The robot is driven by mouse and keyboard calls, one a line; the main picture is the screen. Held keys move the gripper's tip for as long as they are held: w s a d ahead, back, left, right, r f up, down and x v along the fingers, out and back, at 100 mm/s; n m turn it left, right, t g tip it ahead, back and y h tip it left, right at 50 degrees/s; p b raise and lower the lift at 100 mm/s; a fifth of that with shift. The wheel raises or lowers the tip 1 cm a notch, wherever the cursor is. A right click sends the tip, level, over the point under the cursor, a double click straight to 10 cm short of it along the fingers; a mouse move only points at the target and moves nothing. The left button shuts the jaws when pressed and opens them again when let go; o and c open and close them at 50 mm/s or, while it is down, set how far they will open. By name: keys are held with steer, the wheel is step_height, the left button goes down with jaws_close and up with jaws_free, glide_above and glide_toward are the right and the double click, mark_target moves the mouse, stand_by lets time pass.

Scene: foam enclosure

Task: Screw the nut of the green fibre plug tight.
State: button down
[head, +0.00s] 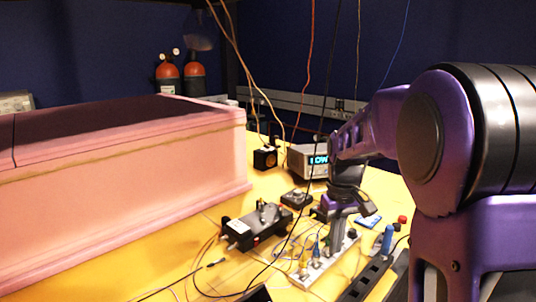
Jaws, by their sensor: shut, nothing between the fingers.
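My gripper (337,246) points down over a small silver connector block (318,271) on the yellow table. Its fingers are shut and hold nothing. A yellow plug (302,267) and a blue plug (316,252) stand on the block, to the left of my fingertips. I cannot make out a green fibre plug or its nut; it may be hidden behind the fingers or too small to tell. Whether the fingertips touch anything on the block cannot be seen.
A big pink foam box (120,185) fills the left. A black device (256,226) with thin fibres lies left of the block. A blue upright object (387,240) and a black power strip (370,279) are to the right. A display instrument (308,162) stands behind. Cables hang from above.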

steer(key=shift+w+a, duration=0.15)
steer(key=shift+a, duration=0.05)
stand_by(0.3)
steer(key=shift+a+r+p, duration=0.15)
steer(key=shift+a+p, duration=0.1)
steer(key=shift+p, duration=0.5)
steer(key=shift+a+p, duration=0.4)
steer(key=shift+p, duration=0.2)
steer(key=shift+s, duration=0.55)
step_height(320, 180, up, 6)
steer(key=p, duration=0.5)
